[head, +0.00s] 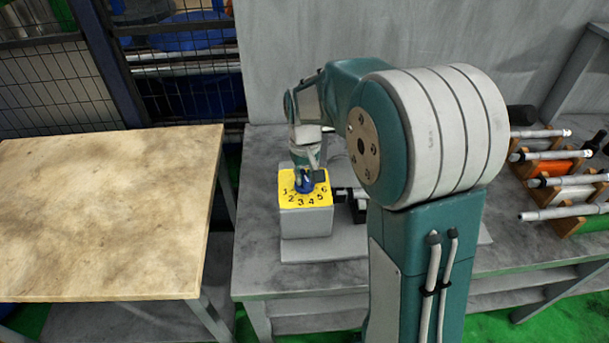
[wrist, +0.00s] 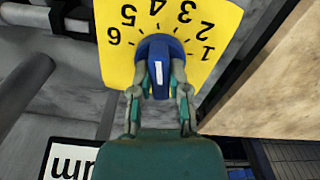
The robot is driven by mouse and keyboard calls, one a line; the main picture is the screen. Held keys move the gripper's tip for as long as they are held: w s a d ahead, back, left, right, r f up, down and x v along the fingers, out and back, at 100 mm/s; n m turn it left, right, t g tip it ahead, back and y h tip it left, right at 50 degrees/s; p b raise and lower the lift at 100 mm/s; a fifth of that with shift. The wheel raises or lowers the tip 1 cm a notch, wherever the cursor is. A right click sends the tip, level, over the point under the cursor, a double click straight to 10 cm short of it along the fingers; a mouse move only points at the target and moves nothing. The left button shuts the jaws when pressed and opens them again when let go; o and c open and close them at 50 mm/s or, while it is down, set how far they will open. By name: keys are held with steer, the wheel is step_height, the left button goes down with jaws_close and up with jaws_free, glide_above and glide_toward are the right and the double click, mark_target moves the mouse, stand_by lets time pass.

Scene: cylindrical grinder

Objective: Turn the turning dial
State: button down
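The turning dial is a blue knob with a white mark (wrist: 158,74). It sits on a yellow plate (wrist: 118,62) numbered 1 to 6, on top of a grey box (head: 306,222) in the head view. The dial also shows small in the head view (head: 304,186), partly covered by my gripper. My gripper (wrist: 160,84) comes down from above with one finger on each side of the knob, and the fingers appear to press on its sides. The white mark runs upright in the wrist view; the number it points to is unclear.
The box stands on a grey workbench (head: 262,272). Several metal shafts rest in wooden racks (head: 568,182) at the right. A wooden-topped table (head: 100,215) stands left across a narrow gap. A grey panel (head: 290,60) rises behind. My arm hides the bench's middle.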

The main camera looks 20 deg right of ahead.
stand_by(0.4)
steer(key=m, duration=0.5)
steer(key=shift+a+f+m, duration=0.1)
steer(key=shift+m, duration=0.3)
steer(key=m, duration=0.5)
steer(key=shift+m, duration=0.4)
steer(key=c, duration=0.6)
jaws_free()
steer(key=shift+a, duration=0.15)
step_height(320, 180, up, 12)
